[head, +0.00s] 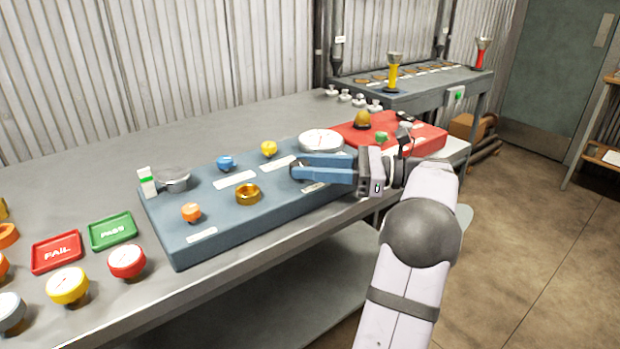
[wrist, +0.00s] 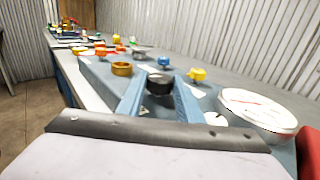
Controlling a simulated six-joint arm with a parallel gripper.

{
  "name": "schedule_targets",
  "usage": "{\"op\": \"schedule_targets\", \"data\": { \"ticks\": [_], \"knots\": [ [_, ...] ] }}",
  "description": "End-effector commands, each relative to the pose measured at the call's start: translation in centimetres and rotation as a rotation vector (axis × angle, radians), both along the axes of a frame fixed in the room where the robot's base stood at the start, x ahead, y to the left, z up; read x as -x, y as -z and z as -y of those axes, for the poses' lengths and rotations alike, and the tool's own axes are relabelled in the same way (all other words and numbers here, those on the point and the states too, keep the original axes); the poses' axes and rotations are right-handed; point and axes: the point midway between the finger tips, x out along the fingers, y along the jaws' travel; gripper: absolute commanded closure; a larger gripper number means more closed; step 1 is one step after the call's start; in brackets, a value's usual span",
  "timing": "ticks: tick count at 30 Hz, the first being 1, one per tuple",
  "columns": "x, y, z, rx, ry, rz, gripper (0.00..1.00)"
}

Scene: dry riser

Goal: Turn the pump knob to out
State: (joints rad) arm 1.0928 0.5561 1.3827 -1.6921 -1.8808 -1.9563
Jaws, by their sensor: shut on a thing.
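My gripper (head: 298,168) reaches in from the right over the blue panel (head: 225,212), its two blue fingers shut on a black knob (wrist: 160,81). In the wrist view the knob sits between the fingertips (wrist: 158,88), with one finger on each side. In the head view the fingers mostly hide this knob. A white label (head: 313,187) lies on the panel beside the fingers. Its lettering is too small to read, so I cannot tell the knob's marked positions or confirm from the label that it is the pump knob.
The panel also carries a brass ring (head: 248,194), an orange knob (head: 191,212), a blue knob (head: 226,163), a yellow knob (head: 269,149) and a white dial (head: 321,140). A red panel (head: 428,139) adjoins at right. Gauges and FAIL (head: 57,252) and PASS (head: 113,231) trays lie left.

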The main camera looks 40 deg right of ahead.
Motion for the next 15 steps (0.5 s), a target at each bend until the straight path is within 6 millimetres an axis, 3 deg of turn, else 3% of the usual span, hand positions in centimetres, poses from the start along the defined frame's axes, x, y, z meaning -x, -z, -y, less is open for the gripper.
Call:
{"op": "schedule_targets", "data": {
  "ticks": [11,12,14,15],
  "knots": [
    [-0.02,-0.24,0.04,0.003,-0.014,0.003,0.90],
    [-0.02,-0.24,0.04,0.003,-0.014,0.003,0.65],
    [-0.01,-0.23,0.04,0.003,-0.014,0.003,0.51],
    [-0.02,-0.20,0.05,0.003,-0.014,0.002,0.49]
  ]
}}
